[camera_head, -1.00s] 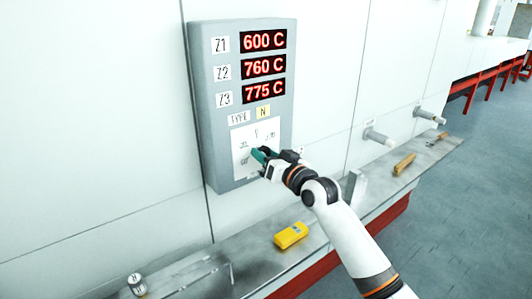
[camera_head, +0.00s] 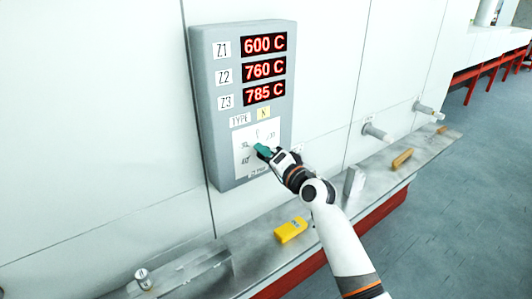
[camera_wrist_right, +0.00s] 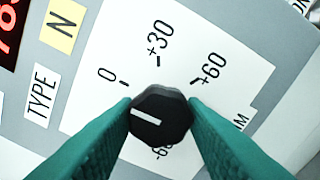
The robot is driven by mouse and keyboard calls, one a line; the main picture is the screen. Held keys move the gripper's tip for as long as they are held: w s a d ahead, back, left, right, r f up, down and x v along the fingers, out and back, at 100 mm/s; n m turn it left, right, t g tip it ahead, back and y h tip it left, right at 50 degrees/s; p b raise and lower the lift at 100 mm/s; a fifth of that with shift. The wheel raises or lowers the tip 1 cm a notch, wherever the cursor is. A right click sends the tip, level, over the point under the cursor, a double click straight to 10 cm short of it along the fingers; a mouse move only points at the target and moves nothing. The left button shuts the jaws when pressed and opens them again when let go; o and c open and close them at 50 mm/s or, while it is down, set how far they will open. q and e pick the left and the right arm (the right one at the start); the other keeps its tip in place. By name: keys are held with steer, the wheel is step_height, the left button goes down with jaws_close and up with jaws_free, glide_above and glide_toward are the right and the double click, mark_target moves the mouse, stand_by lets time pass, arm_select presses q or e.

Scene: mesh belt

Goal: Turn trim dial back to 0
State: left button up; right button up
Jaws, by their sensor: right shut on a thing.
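The trim dial (camera_wrist_right: 160,117) is a black faceted knob with a white pointer line. It shows in the right wrist view on a white scale plate (camera_wrist_right: 215,75) marked 0, +30 and +60, with a partly hidden -60 below. The pointer aims left toward my left-hand green finger, short of the 0 tick on its lower side. My right gripper (camera_wrist_right: 160,125) is shut on the dial, one green finger on each side. In the head view my right gripper (camera_head: 262,150) covers the dial at the panel's lower part. My left gripper is not in view.
The grey panel (camera_head: 203,110) shows Z1 600 C, Z2 760 C and Z3 785 C. Below it runs a metal ledge (camera_head: 325,210) with a yellow device (camera_head: 291,230), a small metal cylinder (camera_head: 142,278) and a wooden block (camera_head: 402,159). Pipe stubs (camera_head: 376,132) stick out of the wall to the right.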

stand_by(0.3)
steer(key=o, duration=1)
steer(key=shift+d, duration=0.1)
steer(key=b+v, duration=0.2)
steer(key=v, duration=1)
